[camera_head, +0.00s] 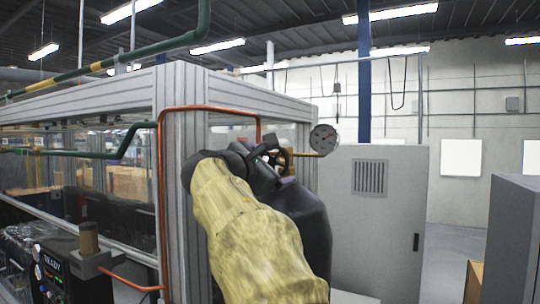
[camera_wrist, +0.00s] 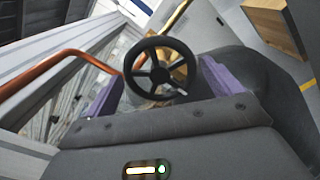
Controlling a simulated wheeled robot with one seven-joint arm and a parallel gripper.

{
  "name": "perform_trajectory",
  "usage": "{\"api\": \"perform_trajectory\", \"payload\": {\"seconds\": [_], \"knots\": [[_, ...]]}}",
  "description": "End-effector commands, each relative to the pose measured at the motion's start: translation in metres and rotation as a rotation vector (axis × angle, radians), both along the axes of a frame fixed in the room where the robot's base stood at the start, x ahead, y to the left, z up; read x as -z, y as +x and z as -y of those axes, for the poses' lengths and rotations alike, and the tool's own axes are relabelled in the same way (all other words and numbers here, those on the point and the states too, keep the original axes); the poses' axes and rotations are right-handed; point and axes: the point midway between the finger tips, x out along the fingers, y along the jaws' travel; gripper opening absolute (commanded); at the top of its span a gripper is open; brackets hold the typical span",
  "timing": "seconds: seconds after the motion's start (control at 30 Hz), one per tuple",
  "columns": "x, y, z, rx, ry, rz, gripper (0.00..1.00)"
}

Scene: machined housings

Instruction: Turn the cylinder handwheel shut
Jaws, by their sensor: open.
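The cylinder handwheel (camera_wrist: 160,75) is a black spoked wheel, seen nearly face-on in the wrist view. My gripper (camera_wrist: 158,90) is open, with one purple-padded finger on each side of the wheel. The wheel lies between the fingers in this view; I cannot tell whether either finger touches the rim. A brass-coloured stem or pipe shows behind the wheel.
A copper pipe (camera_head: 210,108) runs along the aluminium frame post (camera_head: 183,90), close to my gripper. A grey cabinet (camera_head: 375,220) stands behind. A darker grey cabinet (camera_head: 512,240) is at the far right.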

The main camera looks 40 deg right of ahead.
Motion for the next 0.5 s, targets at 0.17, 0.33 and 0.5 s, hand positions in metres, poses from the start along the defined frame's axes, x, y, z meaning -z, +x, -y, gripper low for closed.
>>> {"api": "perform_trajectory", "payload": {"seconds": [0.17, 0.33, 0.5], "knots": [[-0.0001, 0.0041, 0.0061, -0.004, 0.0, 0.0, 0.91], [0.0004, 0.0051, 0.0044, -0.007, 0.0, 0.001, 0.91], [0.0003, 0.0051, 0.0041, -0.009, 0.0, 0.0, 0.65]]}}
